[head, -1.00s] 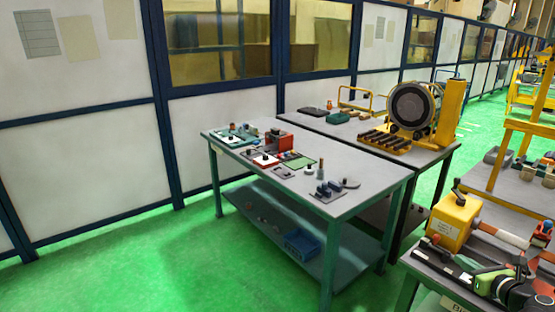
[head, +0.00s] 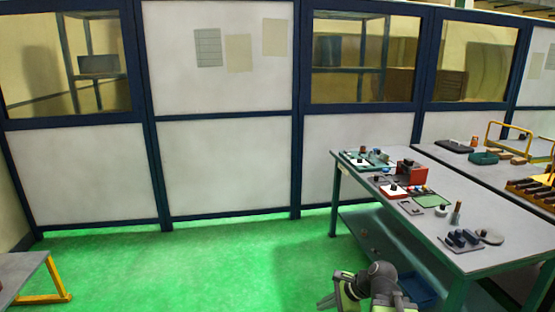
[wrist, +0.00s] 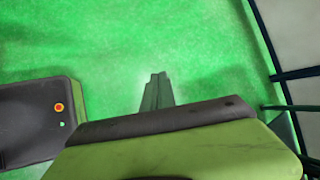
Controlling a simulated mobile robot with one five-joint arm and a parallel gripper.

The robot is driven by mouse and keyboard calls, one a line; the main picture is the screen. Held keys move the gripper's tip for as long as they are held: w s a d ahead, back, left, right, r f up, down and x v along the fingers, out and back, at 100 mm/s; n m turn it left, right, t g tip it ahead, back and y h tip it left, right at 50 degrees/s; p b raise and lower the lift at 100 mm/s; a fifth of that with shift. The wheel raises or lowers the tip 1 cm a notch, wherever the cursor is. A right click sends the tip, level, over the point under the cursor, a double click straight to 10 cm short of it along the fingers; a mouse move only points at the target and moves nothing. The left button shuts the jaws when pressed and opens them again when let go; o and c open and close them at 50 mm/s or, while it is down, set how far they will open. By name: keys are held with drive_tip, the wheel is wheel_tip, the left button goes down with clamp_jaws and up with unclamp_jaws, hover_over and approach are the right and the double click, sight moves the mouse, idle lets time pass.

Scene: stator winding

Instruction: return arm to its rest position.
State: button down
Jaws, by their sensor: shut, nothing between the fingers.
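My gripper (wrist: 158,80) shows in the wrist view with its two dark fingers together and nothing between them. It points out over the bare green floor (wrist: 190,45). In the head view my folded grey and green arm (head: 378,283) shows at the bottom edge, in front of the workbench (head: 400,212). The fingertips are hard to make out there. My own dark body with a red button is at the left of the wrist view.
The workbench at right holds a red box (head: 411,171), a green tray (head: 367,159) and small parts. A second table (head: 455,160) stands behind it. Another table (head: 22,270) with yellow legs is at lower left. White panels line the back; the middle floor is clear.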

drive_tip(key=s+a+f+n+g+h, duration=0.35)
drive_tip(key=a+n, duration=0.25)
drive_tip(key=n, duration=0.3)
drive_tip(key=s+d+f+n+h, duration=0.1)
drive_tip(key=s+d+n+h, duration=0.2)
drive_tip(key=d+n, duration=0.3)
drive_tip(key=shift+d+f+n+g, duration=0.2)
drive_tip(key=shift+d+n+g, duration=0.15)
drive_tip(key=shift+n, duration=0.55)
